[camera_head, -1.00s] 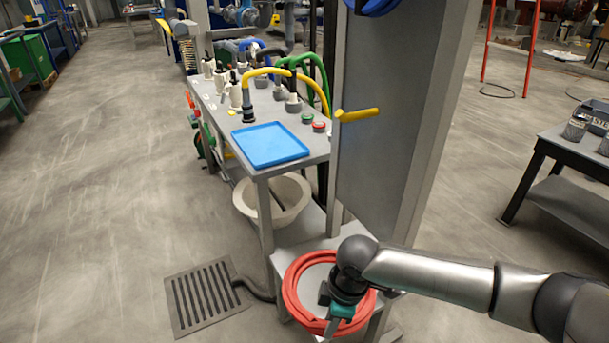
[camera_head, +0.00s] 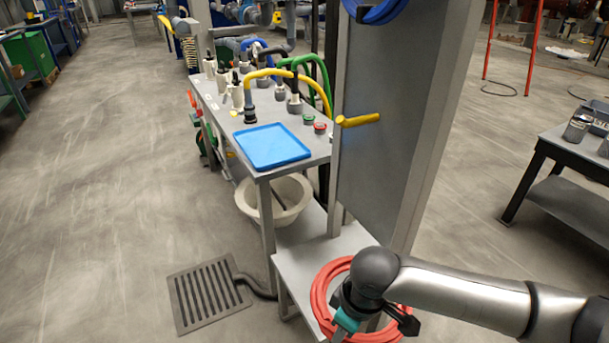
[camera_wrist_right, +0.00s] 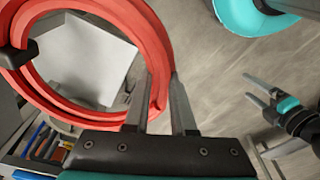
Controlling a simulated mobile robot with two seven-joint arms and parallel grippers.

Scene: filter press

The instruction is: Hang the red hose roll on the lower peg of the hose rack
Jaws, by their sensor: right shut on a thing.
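The red hose roll (camera_head: 321,292) hangs from my right gripper (camera_head: 347,318) at the bottom of the head view, in front of a low grey shelf. In the right wrist view, my right gripper (camera_wrist_right: 162,85) is shut on the side of the hose roll (camera_wrist_right: 150,38), with its fingers on both sides of the coil. The yellow lower peg (camera_head: 358,119) sticks out empty from the grey hose rack (camera_head: 385,150), above the roll. A blue hose roll (camera_head: 378,10) hangs higher, cut by the frame edge. My left gripper (camera_wrist_right: 258,90) shows only in the wrist view, open and empty.
A grey table with a blue tray (camera_head: 271,147), valves and pipes stands left of the rack. A pale bowl (camera_head: 290,200) sits on its lower shelf. A floor drain (camera_head: 208,294) lies at lower left. A dark side table (camera_head: 575,160) stands right, with open floor between.

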